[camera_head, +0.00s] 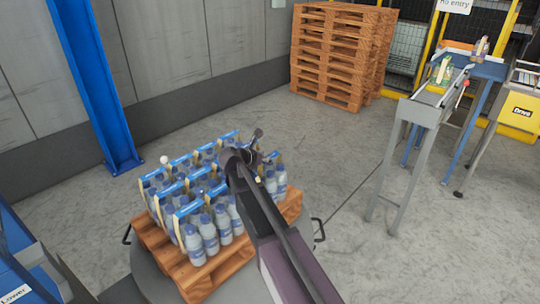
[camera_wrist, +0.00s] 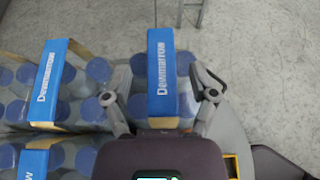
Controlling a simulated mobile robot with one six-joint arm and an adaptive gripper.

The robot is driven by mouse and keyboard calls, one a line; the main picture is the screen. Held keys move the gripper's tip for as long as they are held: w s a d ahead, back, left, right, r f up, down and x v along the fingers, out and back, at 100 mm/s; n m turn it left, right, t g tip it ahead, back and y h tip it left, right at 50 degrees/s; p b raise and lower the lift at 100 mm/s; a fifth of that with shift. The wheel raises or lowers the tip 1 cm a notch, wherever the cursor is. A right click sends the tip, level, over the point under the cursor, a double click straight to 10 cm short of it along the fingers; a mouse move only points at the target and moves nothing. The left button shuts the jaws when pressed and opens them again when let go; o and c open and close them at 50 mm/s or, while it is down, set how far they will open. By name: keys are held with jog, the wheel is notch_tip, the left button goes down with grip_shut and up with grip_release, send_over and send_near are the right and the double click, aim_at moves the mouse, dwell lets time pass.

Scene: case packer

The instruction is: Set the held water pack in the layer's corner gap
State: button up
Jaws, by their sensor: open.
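The water pack (camera_wrist: 161,75), clear bottles with blue caps under a blue band, lies between my gripper's two fingers in the wrist view. My gripper (camera_wrist: 160,95) is open, one finger on each side of the pack; whether they touch it I cannot tell. In the head view my gripper (camera_head: 243,157) is at the right far side of the bottle layer, and my arm hides part of the bottles there. The layer of similar packs (camera_head: 196,235) stands upright on a wooden pallet (camera_head: 207,277). The pack's base is hidden, so its seating is unclear.
Neighbouring packs (camera_wrist: 48,80) stand to the left of the pack in the wrist view. In the head view, a blue post (camera_head: 92,80) stands at left, stacked pallets (camera_head: 335,60) behind, and a conveyor (camera_head: 425,110) at right. Open floor lies between.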

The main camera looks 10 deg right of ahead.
jog(key=p+v, duration=0.3)
jog(key=v, duration=0.5)
jog(key=shift+r, duration=0.15)
jog(key=shift+p+v, duration=0.45)
jog(key=shift+v, duration=0.4)
jog(key=s+d+f+m+g+y, duration=0.2)
jog(key=s+f+m+y, duration=0.1)
jog(key=s+m, duration=0.4)
jog(key=s+d+f+m+g+y, duration=0.3)
jog(key=s+f+m+y, duration=0.1)
jog(key=s+m, duration=0.4)
jog(key=s+d+f+m+g+y, duration=0.2)
jog(key=s+d+f+m+y, duration=0.1)
jog(key=s+m, duration=0.5)
jog(key=shift+d+f+m+g, duration=0.3)
jog(key=shift+f+m, duration=0.1)
jog(key=shift+m, duration=0.7)
